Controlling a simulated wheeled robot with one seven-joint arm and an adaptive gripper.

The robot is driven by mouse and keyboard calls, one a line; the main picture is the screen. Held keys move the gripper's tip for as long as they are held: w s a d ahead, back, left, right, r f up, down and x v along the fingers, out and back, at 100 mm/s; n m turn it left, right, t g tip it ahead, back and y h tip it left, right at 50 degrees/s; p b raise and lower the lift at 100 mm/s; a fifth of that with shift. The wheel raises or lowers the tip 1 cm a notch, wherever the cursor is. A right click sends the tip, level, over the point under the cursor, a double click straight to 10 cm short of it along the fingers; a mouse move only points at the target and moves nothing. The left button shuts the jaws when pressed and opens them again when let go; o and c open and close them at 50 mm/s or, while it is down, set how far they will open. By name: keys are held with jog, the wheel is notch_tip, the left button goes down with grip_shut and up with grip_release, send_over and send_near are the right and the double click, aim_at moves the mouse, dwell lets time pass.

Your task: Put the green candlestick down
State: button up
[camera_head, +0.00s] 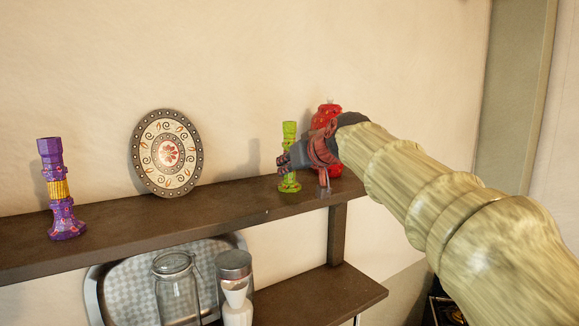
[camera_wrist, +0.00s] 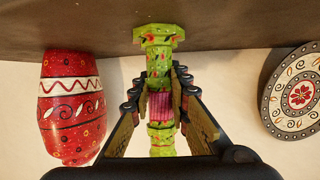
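The green candlestick (camera_head: 289,129) stands upright at the right part of the upper shelf (camera_head: 110,226), beside a red patterned vase (camera_head: 328,112). Its base appears to be at the shelf surface. My gripper (camera_head: 287,160) reaches it from the right and front, covering its middle in the head view. In the wrist view, which is upside down, the candlestick (camera_wrist: 160,138) runs between the two fingers of my gripper (camera_wrist: 160,90). The fingertips close in on both sides of its pink-banded middle, so the gripper looks shut on it.
The red vase (camera_wrist: 70,110) is close beside the fingers. A decorated plate (camera_head: 167,153) leans on the wall, and a purple candlestick (camera_head: 60,190) stands at the far left. Bare shelf lies between them. A glass jar (camera_head: 176,287) and a tray are below.

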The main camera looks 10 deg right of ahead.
jog(key=o, duration=0.5)
jog(key=shift+c, duration=0.2)
jog(key=shift+r, duration=0.2)
jog(key=b+v, duration=0.2)
jog(key=v, duration=1)
jog(key=shift+s+f, duration=0.1)
jog(key=shift+f, duration=0.1)
jog(key=s+f+g, duration=0.2)
jog(key=s+f, duration=0.8)
jog(key=f, duration=0.4)
jog(key=s+a+f+m+g+h, duration=0.1)
jog(key=s+f+g, duration=0.2)
jog(key=s+f, duration=0.7)
jog(key=s+f+g+h, duration=0.1)
jog(key=s+f+g, duration=0.1)
jog(key=s+f, duration=0.8)
notch_tip(320, 180, down, 9)
jog(key=shift+a+f+m+g, duration=0.15)
jog(key=shift+a+m+g, duration=0.15)
jog(key=shift+a+m, duration=0.1)
